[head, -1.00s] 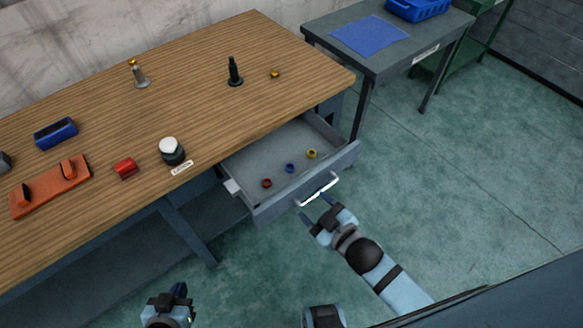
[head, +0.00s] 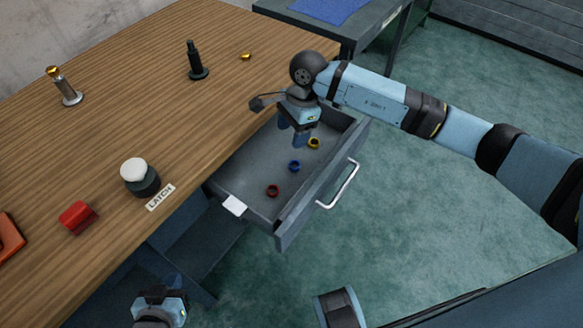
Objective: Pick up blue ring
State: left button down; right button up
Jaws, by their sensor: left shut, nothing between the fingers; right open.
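The blue ring (head: 294,166) lies on the floor of the open drawer (head: 247,171), between a red ring (head: 272,190) and a yellow ring (head: 314,143). My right gripper (head: 291,143) points down over the drawer, open and empty, just behind and above the blue ring. Its fingers appear close to the yellow ring in the picture; the exact height cannot be told. My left gripper (head: 160,290) is low at the bottom left, shut and empty, in front of the bench and away from the drawer.
The drawer has raised walls and a front handle (head: 340,186). The wooden bench top (head: 120,115) holds a black-and-white latch button (head: 139,176), a red part (head: 78,217), a black post (head: 196,62) and a metal post (head: 66,87). A blue mat (head: 328,8) lies on a side table.

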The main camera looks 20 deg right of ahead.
jog(key=w+d, duration=0.1)
jog(key=d, duration=0.1)
jog(key=h, duration=0.1)
send_over(295, 167)
jog(key=f, duration=0.8)
jog(key=shift+w+d+b, duration=0.2)
jog(key=shift+w+b, duration=0.1)
jog(key=shift+w, duration=0.1)
jog(key=f, duration=0.2)
jog(key=s+f, duration=0.1)
jog(key=f, duration=0.1)
jog(key=shift+a+f, duration=0.1)
jog(key=shift+f, duration=0.1)
jog(key=shift+w+a+f, duration=0.1)
jog(key=shift+f, duration=0.4)
jog(key=shift+c, duration=0.3)
jog(key=c, duration=0.9)
